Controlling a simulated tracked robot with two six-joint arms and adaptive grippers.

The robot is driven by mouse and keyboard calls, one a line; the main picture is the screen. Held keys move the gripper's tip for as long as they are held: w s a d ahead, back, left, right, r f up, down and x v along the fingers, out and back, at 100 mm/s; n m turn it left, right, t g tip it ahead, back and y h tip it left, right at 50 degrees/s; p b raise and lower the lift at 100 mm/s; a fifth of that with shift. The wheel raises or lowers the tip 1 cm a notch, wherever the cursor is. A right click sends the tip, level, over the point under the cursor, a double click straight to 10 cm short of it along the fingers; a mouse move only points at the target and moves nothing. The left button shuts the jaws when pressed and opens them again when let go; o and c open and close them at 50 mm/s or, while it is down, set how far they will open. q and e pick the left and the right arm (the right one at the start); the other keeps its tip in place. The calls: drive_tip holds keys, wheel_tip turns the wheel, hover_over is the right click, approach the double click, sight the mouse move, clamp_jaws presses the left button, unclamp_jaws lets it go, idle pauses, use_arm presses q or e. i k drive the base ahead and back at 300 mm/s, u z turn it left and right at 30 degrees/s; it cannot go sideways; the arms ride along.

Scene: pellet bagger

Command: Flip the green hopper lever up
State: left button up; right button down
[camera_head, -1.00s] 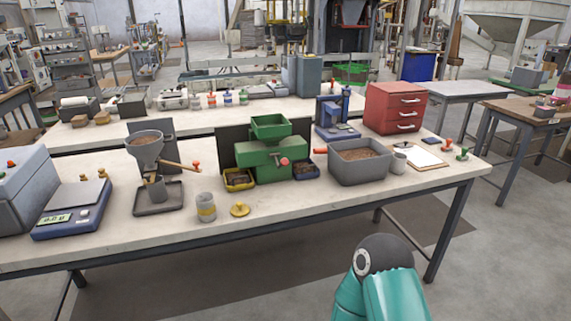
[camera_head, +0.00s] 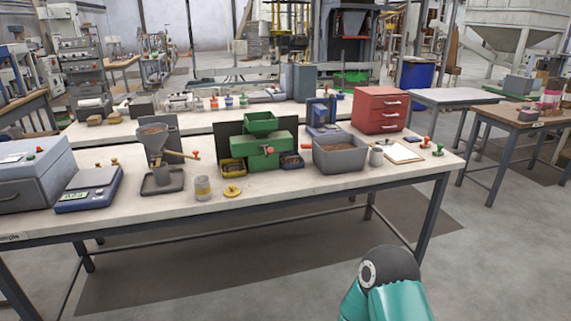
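The green hopper machine (camera_head: 262,165) stands on the near workbench, left of the picture's middle, with a green hopper tray (camera_head: 261,121) on top. A short lever with a red knob (camera_head: 269,151) is on its front face; it is too small to tell its exact angle. Yellow and blue bins sit at its foot. Neither gripper is in view. Only a teal and dark grey link of my arm shows at the bottom right, well short of the bench.
On the near bench (camera_head: 130,215) are a blue scale (camera_head: 88,190), a grey funnel stand (camera_head: 155,147) with a red-tipped wooden handle, a jar (camera_head: 202,188), a yellow knobbed lid (camera_head: 232,191), a grey pellet bin (camera_head: 340,163) and red drawers (camera_head: 379,109). Floor before the bench is clear.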

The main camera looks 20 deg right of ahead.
sight(270, 150)
drive_tip(key=z, duration=0.35)
drive_tip(key=i, duration=1.1)
drive_tip(key=u, duration=0.55)
